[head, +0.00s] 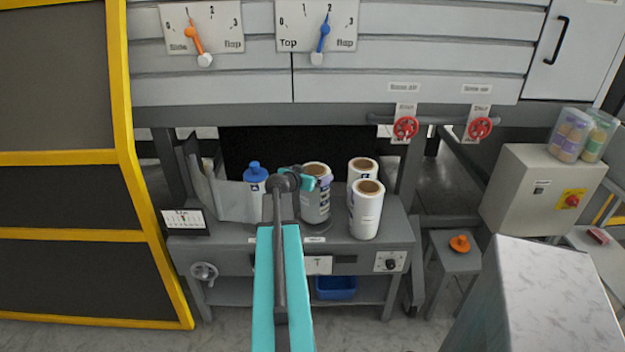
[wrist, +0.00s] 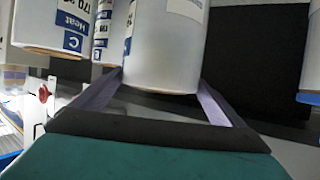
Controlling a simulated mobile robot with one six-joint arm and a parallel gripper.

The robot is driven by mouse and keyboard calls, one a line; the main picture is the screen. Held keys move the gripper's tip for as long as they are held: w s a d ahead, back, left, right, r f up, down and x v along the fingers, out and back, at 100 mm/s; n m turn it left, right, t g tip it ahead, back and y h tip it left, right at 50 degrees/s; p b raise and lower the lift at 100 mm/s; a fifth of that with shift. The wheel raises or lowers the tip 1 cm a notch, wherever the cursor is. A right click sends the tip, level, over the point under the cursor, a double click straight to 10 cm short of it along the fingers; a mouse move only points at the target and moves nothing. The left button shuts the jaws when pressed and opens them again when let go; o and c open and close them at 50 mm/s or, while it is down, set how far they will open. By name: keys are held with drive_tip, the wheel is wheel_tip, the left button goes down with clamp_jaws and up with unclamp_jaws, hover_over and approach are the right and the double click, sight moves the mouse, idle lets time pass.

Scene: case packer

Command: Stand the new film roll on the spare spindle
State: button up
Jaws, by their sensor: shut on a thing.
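Three white film rolls with brown cores stand close together at the right of the grey bench. My gripper (head: 312,181) is shut on the left roll (head: 316,206), which is upright; its fingers lie along both sides of this roll in the wrist view (wrist: 165,45). I cannot tell whether its base touches the bench. A second roll (head: 366,214) stands at the front right, and a third (head: 360,168) behind it. In the wrist view, a roll marked "C Heat" (wrist: 52,22) is beside the held one. I cannot make out the spare spindle.
A blue-capped bottle (head: 255,178) stands left of my gripper on the bench (head: 385,240). A blue bin (head: 336,287) is on the shelf below.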

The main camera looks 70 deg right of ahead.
drive_tip(key=shift+f, duration=1.15)
drive_tip(key=o, duration=1.8)
drive_tip(key=b+v, duration=0.2)
drive_tip(key=v, duration=1)
drive_tip(key=shift+b, duration=0.35)
